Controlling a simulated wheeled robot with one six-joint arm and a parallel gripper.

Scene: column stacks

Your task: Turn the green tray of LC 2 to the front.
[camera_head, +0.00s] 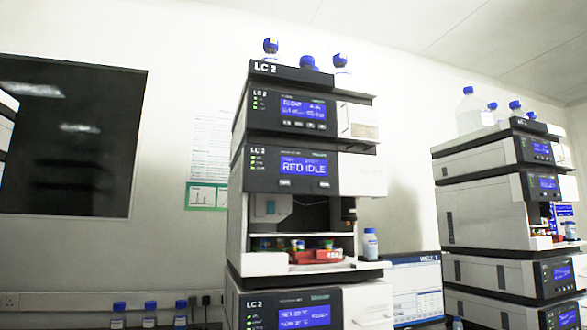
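The LC 2 stack (258,172) stands in the middle of the view. Its middle module has a blue display (303,169) that reads "RED IDLE". Below that display is an open sampler bay. A red tray part (322,257) is at the front of the bay, with small coloured vials or caps (297,245) on and behind it. Some of these look green, but I cannot make out a green tray. The back of the bay is dark and partly hidden. My gripper is not in view.
A white bottle with a blue cap (370,244) stands at the bay's right front edge. Several blue-capped bottles (270,46) stand on top of the stack. Another stack (490,215) is at the right, with a monitor (415,287) between. A dark panel (65,135) is on the left wall.

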